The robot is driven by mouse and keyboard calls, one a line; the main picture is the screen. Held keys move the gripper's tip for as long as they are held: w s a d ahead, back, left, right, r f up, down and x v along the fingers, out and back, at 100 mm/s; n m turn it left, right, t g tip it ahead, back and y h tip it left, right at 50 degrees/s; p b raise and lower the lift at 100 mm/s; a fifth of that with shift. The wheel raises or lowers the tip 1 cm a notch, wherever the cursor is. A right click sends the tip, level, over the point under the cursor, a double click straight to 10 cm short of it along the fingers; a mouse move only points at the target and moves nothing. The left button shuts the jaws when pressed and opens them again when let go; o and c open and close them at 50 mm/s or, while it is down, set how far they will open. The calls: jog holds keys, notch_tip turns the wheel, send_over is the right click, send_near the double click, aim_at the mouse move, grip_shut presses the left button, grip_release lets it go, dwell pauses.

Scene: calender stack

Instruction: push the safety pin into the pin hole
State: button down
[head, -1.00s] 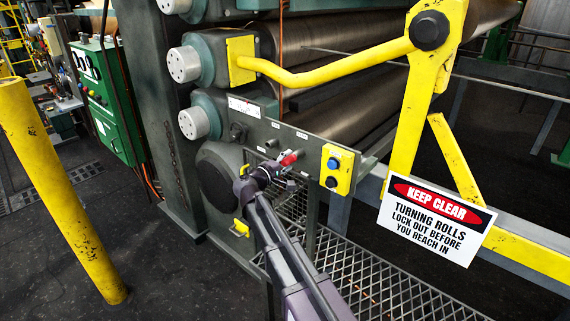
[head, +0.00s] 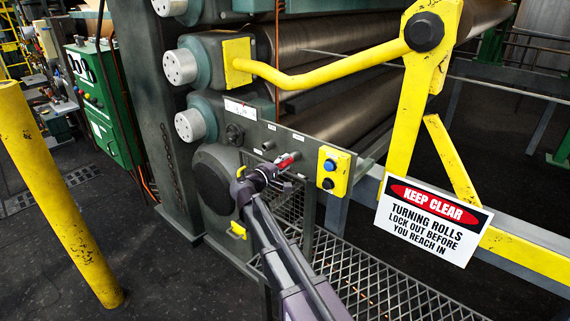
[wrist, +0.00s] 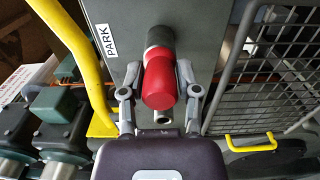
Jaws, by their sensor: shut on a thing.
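The safety pin (wrist: 159,86) shows as a red, round-ended grip in the wrist view. It also shows as a small red piece at the control panel in the head view (head: 287,160). My gripper (wrist: 158,93) has one finger on each side of the red grip and is shut on it; my gripper is in front of the panel in the head view (head: 277,168). A dark grey collar (wrist: 159,38) is at the grip's far end, beside a PARK label (wrist: 106,41). The pin's shank is hidden, and I cannot tell which opening is the pin hole.
A yellow button box (head: 334,170) is right of my gripper on the grey panel (head: 253,128). A wire mesh guard (wrist: 275,70) is on the right in the wrist view. A yellow bar (wrist: 78,55) is on the left. Large rolls (head: 345,118) lie behind the panel.

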aim_at(280, 165)
jog(key=shift+s+a, duration=0.15)
jog(key=shift+s+a, duration=0.2)
jog(key=shift+s, duration=0.1)
jog(key=shift+s+a, duration=0.2)
jog(key=shift+s, duration=0.05)
jog(key=shift+s+a, duration=0.45)
jog(key=shift+s, duration=0.1)
jog(key=shift+s+a, duration=0.4)
jog(key=shift+s, duration=0.15)
jog(key=shift+s+a, duration=0.45)
jog(key=shift+s, duration=0.1)
jog(key=shift+s, duration=0.2)
dwell(0.6)
